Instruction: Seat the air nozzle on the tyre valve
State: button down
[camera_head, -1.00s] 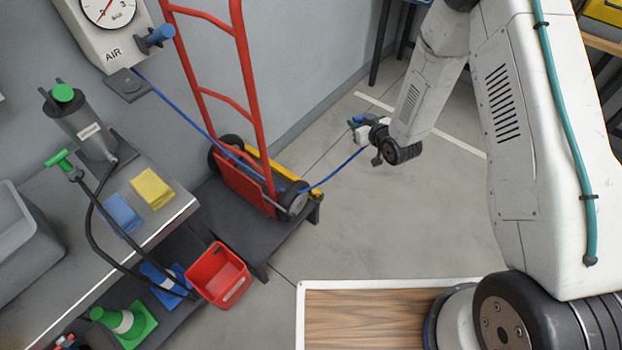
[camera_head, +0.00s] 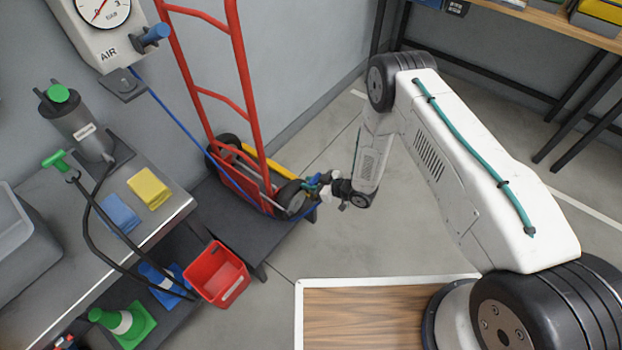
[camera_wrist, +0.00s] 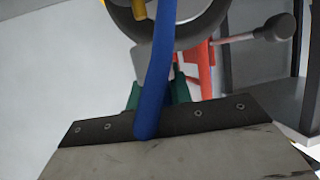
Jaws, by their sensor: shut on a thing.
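My gripper (camera_head: 319,185) is shut on the air nozzle, beside the near wheel (camera_head: 289,197) of the red hand truck (camera_head: 243,90). The nozzle is small and mostly hidden in the head view, with a bit of blue showing at the jaws. Its blue hose (camera_head: 178,113) runs down from the air gauge unit; in the wrist view the hose (camera_wrist: 157,70) crosses the middle. The wheel's dark tyre (camera_wrist: 205,28) curves across the top of the wrist view. I cannot make out the tyre valve, or whether the nozzle touches the wheel.
The hand truck stands on a low dark platform (camera_head: 252,243). A red bin (camera_head: 217,275) is in front of it. A workbench (camera_head: 165,215) with a grey pump (camera_head: 80,125) and cloths stands at left. The floor (camera_head: 350,245) right of the platform is clear.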

jog(key=shift+f, duration=1.4)
jog(key=shift+d+f, duration=0.1)
jog(key=shift+f, duration=0.45)
dwell(0.5)
jog(key=c, duration=1.5)
grip_release()
jog(key=shift+c, duration=0.2)
jog(key=shift+s+d, duration=0.1)
jog(key=v, duration=1)
jog(key=shift+d, duration=0.3)
jog(key=shift+s+r, duration=0.15)
